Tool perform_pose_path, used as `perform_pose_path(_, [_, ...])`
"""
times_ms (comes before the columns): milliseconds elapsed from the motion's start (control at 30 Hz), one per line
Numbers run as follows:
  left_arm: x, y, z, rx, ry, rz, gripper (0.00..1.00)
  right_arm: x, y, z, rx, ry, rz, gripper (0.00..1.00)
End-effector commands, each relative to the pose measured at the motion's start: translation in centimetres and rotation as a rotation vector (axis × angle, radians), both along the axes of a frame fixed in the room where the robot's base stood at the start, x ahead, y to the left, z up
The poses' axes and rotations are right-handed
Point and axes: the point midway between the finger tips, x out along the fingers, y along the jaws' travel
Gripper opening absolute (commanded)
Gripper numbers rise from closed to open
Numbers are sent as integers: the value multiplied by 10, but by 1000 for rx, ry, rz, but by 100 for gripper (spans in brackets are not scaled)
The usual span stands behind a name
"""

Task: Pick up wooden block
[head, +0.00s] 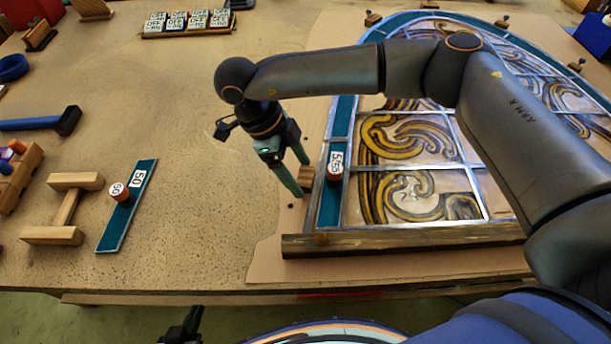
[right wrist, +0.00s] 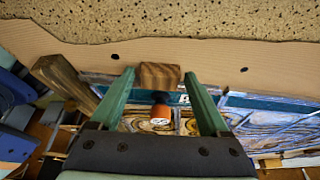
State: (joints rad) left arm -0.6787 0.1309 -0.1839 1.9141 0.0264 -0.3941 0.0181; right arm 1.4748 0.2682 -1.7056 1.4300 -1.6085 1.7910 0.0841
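A small brown wooden block (head: 306,179) sits at the left edge of the leaded panel (head: 420,150). In the right wrist view the wooden block (right wrist: 160,75) lies between the fingertips of my right gripper (right wrist: 160,73), with a narrow gap on each side. In the head view my right gripper (head: 300,175) points down at the block, its green fingers spread. My left gripper (head: 187,325) shows only as a dark shape at the bottom edge, far from the block; its fingers are not clear.
A wooden bar (head: 400,238) runs along the panel's near edge. A numbered weight (head: 335,166) stands on the panel's teal border. To the left are a teal strip (head: 128,205), an I-shaped wooden piece (head: 66,208) and a blue-handled hammer (head: 45,122). Bare table (head: 200,215) lies between.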

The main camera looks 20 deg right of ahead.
Motion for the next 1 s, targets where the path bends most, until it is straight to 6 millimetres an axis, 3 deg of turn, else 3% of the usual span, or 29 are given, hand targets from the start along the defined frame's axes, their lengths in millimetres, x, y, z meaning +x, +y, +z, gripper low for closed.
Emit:
perform_pose_path(67, [0, 0, 0, 0, 0, 0, 0, 0, 0, 0, 0, 0, 0, 69])
perform_pose_path(600, [0, 0, 0, 1, 1, -1, 0, 0, 0, 0, 0, 0, 0, 9])
perform_pose_path(633, [0, 0, 0, 1, 1, -1, 0, 0, 0, 1, 0, 0, 0, 9])
perform_pose_path(667, [0, 0, 0, 1, 1, -1, 0, 0, 0, 1, 0, 0, 0, 2])
perform_pose_path(1000, [0, 0, -3, 1, 1, -1, 0, 1, 0, 8, 0, -1, 0, 0])
